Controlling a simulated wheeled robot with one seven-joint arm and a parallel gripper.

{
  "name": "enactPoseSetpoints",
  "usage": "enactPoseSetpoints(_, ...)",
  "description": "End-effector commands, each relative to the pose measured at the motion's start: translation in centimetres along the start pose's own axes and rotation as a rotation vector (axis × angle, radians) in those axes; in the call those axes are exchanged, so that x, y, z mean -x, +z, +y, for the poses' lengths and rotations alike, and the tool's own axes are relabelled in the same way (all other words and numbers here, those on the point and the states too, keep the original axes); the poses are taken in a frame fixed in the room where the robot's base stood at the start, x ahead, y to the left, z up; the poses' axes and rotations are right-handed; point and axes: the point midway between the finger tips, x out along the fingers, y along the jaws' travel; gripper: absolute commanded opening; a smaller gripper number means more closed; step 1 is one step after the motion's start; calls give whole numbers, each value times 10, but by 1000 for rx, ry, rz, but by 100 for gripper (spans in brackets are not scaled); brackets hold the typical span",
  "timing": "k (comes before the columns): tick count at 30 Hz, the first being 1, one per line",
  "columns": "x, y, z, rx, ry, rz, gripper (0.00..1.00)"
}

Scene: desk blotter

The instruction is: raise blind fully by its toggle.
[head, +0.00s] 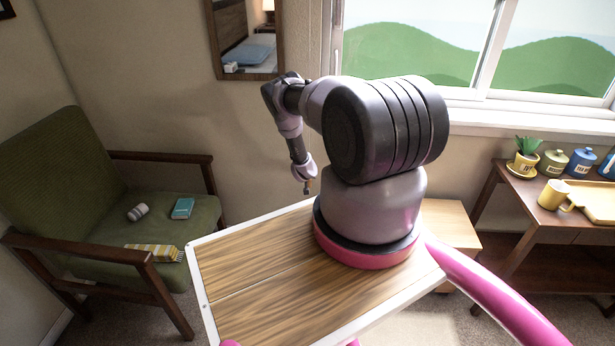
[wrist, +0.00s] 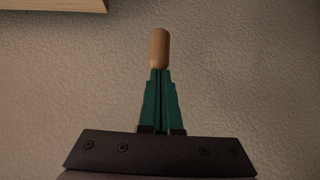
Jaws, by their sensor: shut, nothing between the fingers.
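My gripper (head: 307,188) points down beside the wall, left of the window (head: 420,45). In the wrist view its green fingers (wrist: 160,75) are closed together with nothing between them. A small wooden toggle (wrist: 159,47), rounded at the end, shows right at the fingertips, in line with them. I cannot tell whether it touches them. Its cord cannot be made out. The blind itself is not visible in either view; the visible part of the window is uncovered.
A green armchair (head: 60,180) with small items on its seat stands at the left. A mirror (head: 247,40) hangs on the wall. A side table (head: 545,215) with a plant, canisters and a mug is at the right. A wooden edge (wrist: 50,5) shows in the wrist view.

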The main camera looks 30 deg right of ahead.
Motion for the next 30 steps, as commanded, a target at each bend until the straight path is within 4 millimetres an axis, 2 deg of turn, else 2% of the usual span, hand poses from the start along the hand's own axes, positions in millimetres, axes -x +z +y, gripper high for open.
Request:
enactPoseSetpoints(2,8,8,1,-1,4,-14,0)
enactPoseSetpoints(16,90,1,0,0,0,-2,0)
enactPoseSetpoints(21,104,0,0,-1,0,0,0)
enactPoseSetpoints(26,107,0,0,-1,0,1,0)
enactPoseSetpoints(29,110,-10,-4,-7,-3,1,0)
enactPoseSetpoints(30,114,-19,-8,-13,-5,1,0)
